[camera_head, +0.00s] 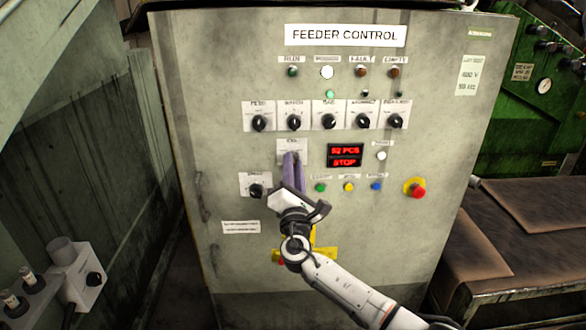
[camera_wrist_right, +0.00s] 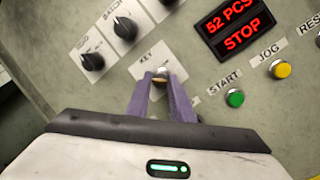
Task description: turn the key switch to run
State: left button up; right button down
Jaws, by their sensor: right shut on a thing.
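The key switch (camera_wrist_right: 160,76) sits on a white plate labelled KEY in the right wrist view. In the head view its KEY plate (camera_head: 292,146) is partly covered by my gripper. My right gripper (camera_wrist_right: 162,82) has purple fingers, which are closed around the key at the switch. It also shows in the head view (camera_head: 291,158), reaching up to the panel from below. The fingers hide most of the key, so I cannot tell its exact angle. The display (camera_head: 345,155) reads 52 PCS and STOP. My left gripper is not in view.
The FEEDER CONTROL cabinet (camera_head: 235,90) has a row of black knobs (camera_head: 329,121) above the key. Start (camera_head: 320,187), jog (camera_head: 349,187) and blue (camera_head: 376,186) buttons sit close to the right. A red emergency button (camera_head: 416,190) is farther right. Another knob (camera_head: 257,190) is at lower left.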

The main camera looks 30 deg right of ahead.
pick_arm(q)
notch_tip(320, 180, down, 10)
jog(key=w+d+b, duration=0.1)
jog(key=b, duration=1.3)
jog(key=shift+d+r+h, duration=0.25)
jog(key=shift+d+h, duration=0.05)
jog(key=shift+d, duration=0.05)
pick_arm(e)
jog(key=m+g, duration=0.2)
jog(key=m, duration=0.4)
jog(key=m+g+h, duration=0.1)
jog(key=m+g, duration=0.1)
jog(key=m, duration=0.5)
jog(key=m+g+h, duration=0.1)
jog(key=m+g, duration=0.1)
jog(key=m, duration=0.5)
jog(key=shift+w+a+r, duration=0.15)
jog(key=shift+a+r, duration=0.1)
jog(key=shift+r, duration=0.05)
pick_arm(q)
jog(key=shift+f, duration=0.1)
pick_arm(e)
jog(key=shift+m, duration=0.5)
jog(key=c, duration=1.6)
grip_release()
jog(key=shift+o, duration=0.2)
jog(key=v, duration=1)
